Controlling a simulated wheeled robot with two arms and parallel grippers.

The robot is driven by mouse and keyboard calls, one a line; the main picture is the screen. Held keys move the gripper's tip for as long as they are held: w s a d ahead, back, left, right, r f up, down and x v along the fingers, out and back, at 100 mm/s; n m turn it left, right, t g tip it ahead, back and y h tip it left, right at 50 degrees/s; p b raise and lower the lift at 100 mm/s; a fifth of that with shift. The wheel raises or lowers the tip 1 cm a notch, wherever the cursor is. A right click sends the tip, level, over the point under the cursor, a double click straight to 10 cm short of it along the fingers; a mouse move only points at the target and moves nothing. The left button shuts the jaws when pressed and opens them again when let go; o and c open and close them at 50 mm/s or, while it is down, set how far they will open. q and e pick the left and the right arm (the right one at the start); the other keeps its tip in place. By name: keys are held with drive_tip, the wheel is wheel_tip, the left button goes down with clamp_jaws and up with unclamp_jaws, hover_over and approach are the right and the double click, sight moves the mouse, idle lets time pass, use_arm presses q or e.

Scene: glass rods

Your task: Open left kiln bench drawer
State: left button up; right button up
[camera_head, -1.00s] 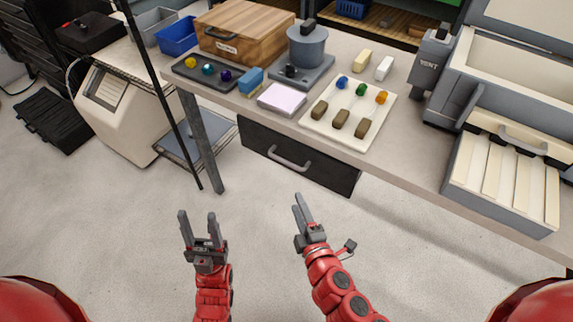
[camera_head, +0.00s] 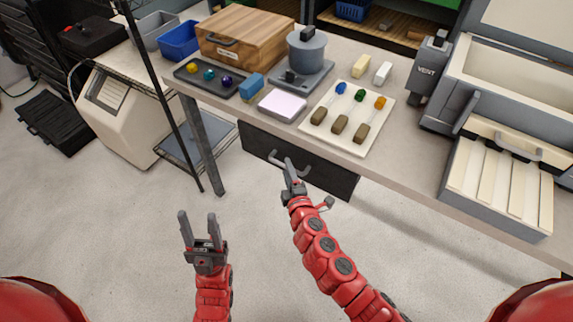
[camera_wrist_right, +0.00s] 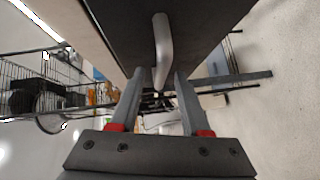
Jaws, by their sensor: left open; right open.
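The dark drawer (camera_head: 325,178) hangs under the bench top and looks closed. Its curved metal handle (camera_head: 274,155) is partly covered by my right gripper (camera_head: 289,165) in the head view. In the right wrist view the handle (camera_wrist_right: 162,50) reaches down between the two open fingers of my right gripper (camera_wrist_right: 158,88), with the dark drawer front (camera_wrist_right: 125,25) behind it. I cannot tell whether the fingers touch the handle. My left gripper (camera_head: 200,225) is open and empty over the floor, to the left and well apart from the drawer.
The bench top (camera_head: 418,150) carries a white board (camera_head: 345,140) with rods, a dark tray (camera_head: 210,82), a wooden box (camera_head: 255,35) and a grey pot (camera_head: 307,50). A bench leg (camera_head: 205,150) stands left of the drawer. The floor in front is clear.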

drive_tip(key=shift+x, duration=1.15)
clamp_jaws()
drive_tip(key=shift+f, duration=0.1)
idle(0.5)
